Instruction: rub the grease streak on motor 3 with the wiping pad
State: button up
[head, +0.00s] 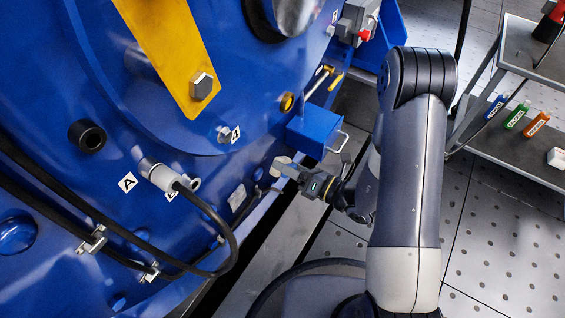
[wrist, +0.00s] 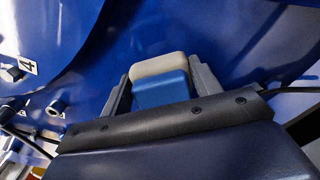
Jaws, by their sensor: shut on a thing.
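My gripper (head: 284,171) is beside the lower side of a large blue motor housing (head: 190,130) in the head view. In the wrist view, my gripper's two grey fingers (wrist: 163,88) are shut on the wiping pad (wrist: 158,68), which has a beige face and a blue back. The pad's pale end (head: 281,162) shows small in the head view and points toward the blue housing. I cannot tell whether it touches the surface. No grease streak can be made out for sure, and no label reading motor 3 is readable.
A blue box with a handle (head: 314,131) juts out just above my gripper. A white plug with a black cable (head: 160,176) loops out at left. A shelf (head: 510,165) holds blue, green and orange labelled items at right. Perforated floor is open at lower right.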

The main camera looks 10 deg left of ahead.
jog(key=shift+v, duration=1.5)
